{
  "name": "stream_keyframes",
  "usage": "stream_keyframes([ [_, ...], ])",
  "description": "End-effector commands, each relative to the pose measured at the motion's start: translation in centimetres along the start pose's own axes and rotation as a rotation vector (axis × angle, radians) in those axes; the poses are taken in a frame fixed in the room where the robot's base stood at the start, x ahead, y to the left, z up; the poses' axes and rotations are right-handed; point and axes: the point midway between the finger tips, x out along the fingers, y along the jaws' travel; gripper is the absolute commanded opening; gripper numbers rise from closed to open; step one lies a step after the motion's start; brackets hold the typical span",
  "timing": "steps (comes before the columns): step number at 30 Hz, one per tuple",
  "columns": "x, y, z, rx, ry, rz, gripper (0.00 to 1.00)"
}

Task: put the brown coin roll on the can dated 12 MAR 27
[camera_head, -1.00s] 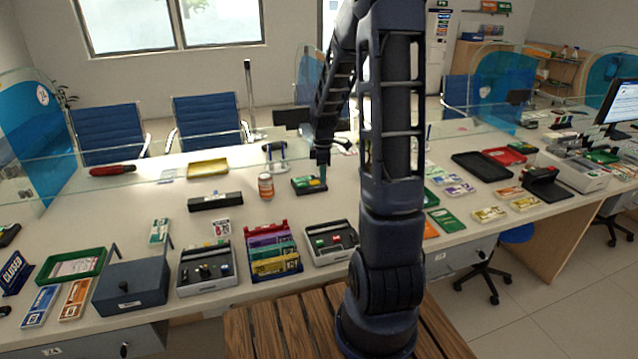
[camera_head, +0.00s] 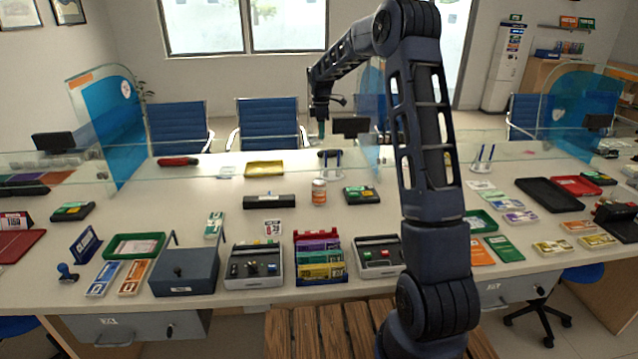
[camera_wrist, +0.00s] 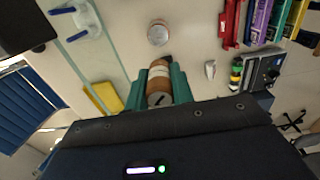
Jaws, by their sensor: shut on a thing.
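My gripper (camera_wrist: 160,92) is shut on the brown coin roll (camera_wrist: 158,76), which has a pale band around it and a grey end facing the wrist camera. In the head view my gripper (camera_head: 321,128) is raised above the far side of the counter, behind and above the can; the roll is too small to make out there. A small can (camera_head: 319,192) with an orange-brown label and pale lid stands upright on the counter. It also shows from above as a round pale top (camera_wrist: 158,33) in the wrist view, apart from the roll. Its date cannot be read.
A green-and-black device (camera_head: 361,195) stands right of the can, and a long black box (camera_head: 262,201) left of it. A yellow tray (camera_head: 264,169) lies behind. A colourful rack (camera_head: 320,260) and grey coin trays (camera_head: 253,268) line the front. A glass screen crosses the back.

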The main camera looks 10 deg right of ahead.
Motion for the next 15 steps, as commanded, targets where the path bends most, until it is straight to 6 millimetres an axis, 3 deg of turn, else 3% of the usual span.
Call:
stream_keyframes([
  [5,0.3,0.6,-0.9,-0.011,0.0,-0.001,0.0],
  [15,7.4,0.6,-0.8,-0.01,0.0,-0.004,0.0],
])
